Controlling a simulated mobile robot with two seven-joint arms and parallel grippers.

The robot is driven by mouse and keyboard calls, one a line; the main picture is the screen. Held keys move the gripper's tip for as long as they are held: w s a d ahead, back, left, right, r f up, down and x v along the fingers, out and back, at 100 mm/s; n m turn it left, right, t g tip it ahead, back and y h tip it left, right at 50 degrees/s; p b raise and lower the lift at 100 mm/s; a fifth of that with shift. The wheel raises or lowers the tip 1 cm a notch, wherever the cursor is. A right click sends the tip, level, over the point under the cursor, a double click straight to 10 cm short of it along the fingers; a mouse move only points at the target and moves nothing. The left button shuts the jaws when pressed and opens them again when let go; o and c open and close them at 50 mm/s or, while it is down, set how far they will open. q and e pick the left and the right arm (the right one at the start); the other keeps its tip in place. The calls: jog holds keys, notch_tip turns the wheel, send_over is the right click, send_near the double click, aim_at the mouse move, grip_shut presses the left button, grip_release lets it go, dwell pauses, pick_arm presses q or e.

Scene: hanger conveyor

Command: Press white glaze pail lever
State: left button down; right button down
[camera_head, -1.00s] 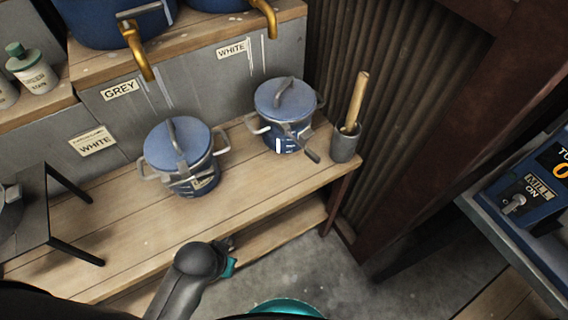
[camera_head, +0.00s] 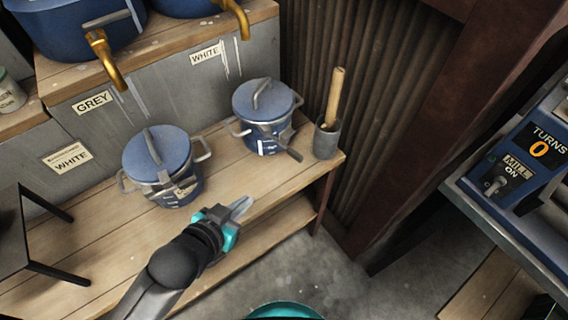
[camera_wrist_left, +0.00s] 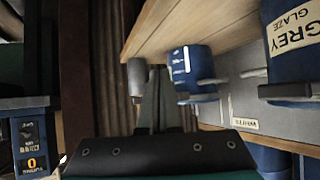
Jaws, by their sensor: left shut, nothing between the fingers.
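The white glaze pail, a blue lidded pot (camera_head: 264,112), stands at the right on the wooden shelf below a WHITE label. Its dark lever (camera_head: 287,150) sticks out at the front, angled down to the right. The wrist view also shows this pail (camera_wrist_left: 192,68), beyond the fingers and to their right. My right gripper is not in view.
The grey glaze pail (camera_head: 160,158) stands to the left on the same shelf. A grey cup (camera_head: 327,139) with a wooden pestle stands right of the white pail. Brass taps (camera_head: 105,60) hang above. A black stand (camera_head: 20,235) is at left, a mill control box (camera_head: 515,165) at right.

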aim_at(294, 157)
pick_arm(q)
jog(key=shift+s+a+r+m+t+h, duration=0.15)
jog(key=shift+s+r+m+t+h, duration=0.3)
jog(key=shift+h, duration=0.8)
jog(key=shift+s+a+r+m+t+h, duration=0.15)
jog(key=shift+m+t+h, duration=0.5)
jog(key=shift+h, duration=0.65)
jog(key=shift+s+a+r+m+t+h, duration=0.1)
jog(key=shift+s+r+m+t+h, duration=0.4)
jog(key=shift+h, duration=0.75)
jog(key=shift+w+f, duration=0.1)
jog(key=shift+f, duration=0.05)
jog(key=b+x, duration=0.1)
jog(key=x, duration=1.3)
jog(key=shift+b, duration=0.35)
jog(key=shift+d+t, duration=0.1)
jog(key=shift+t, duration=0.2)
